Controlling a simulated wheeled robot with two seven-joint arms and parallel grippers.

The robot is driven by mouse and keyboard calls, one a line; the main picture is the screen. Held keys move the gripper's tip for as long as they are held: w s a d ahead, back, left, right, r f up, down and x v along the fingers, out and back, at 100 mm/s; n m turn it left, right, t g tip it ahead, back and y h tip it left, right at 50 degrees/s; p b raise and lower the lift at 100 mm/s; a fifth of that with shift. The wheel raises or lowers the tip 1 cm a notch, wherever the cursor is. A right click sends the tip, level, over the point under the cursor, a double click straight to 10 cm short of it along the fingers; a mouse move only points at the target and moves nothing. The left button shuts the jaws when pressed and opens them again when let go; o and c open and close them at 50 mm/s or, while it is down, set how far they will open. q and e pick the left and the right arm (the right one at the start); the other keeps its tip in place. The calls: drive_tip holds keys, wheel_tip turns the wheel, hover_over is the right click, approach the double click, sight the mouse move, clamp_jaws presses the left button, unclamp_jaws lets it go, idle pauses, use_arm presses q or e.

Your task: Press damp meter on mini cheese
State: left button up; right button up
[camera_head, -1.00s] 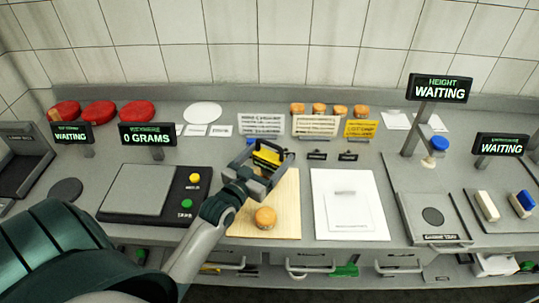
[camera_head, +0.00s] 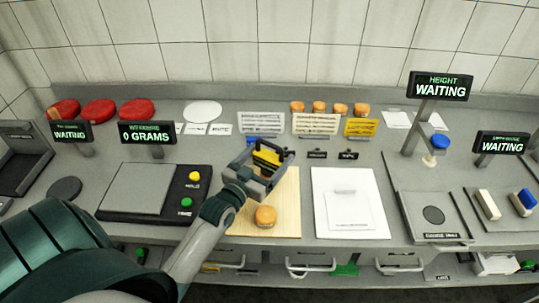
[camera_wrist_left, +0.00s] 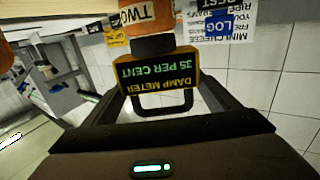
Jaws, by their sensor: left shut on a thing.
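My left gripper (camera_head: 268,163) is shut on the damp meter (camera_head: 267,157), a yellow and black block above the back of the wooden board. In the left wrist view the damp meter (camera_wrist_left: 157,73) appears upside down and its screen reads 35 PER CENT. Its dark end meets an orange shape (camera_wrist_left: 150,14) marked TWO in that picture; I cannot tell if they touch. A mini cheese (camera_head: 265,217), small and orange, sits on the board, in front of and below the gripper in the head view. My right gripper is not in view.
The wooden board (camera_head: 285,195) lies between the scale (camera_head: 135,187) and a white sheet (camera_head: 348,220). Several small orange cheeses (camera_head: 319,107) stand at the back behind signs. Red wheels (camera_head: 122,110) are at the back left. The height gauge (camera_head: 440,88) stands at right.

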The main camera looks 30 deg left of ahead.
sight(271, 145)
use_arm(q)
drive_tip(key=shift+f, duration=0.35)
idle(0.9)
wheel_tip(271, 145, up, 8)
drive_tip(key=p, duration=0.7)
drive_tip(key=shift+r+p, duration=0.15)
drive_tip(key=shift+p, duration=0.25)
drive_tip(key=shift+s+d+f+b, duration=0.1)
drive_tip(key=shift+d+f+b, duration=0.2)
drive_tip(key=shift+b, duration=0.05)
drive_tip(key=s+d+f+b, duration=0.2)
drive_tip(key=s+d+b, duration=0.4)
drive_tip(key=d, duration=0.1)
drive_tip(key=s+d+f+b, duration=0.3)
drive_tip(key=s+d+b, duration=0.4)
drive_tip(key=d, duration=0.1)
idle(0.3)
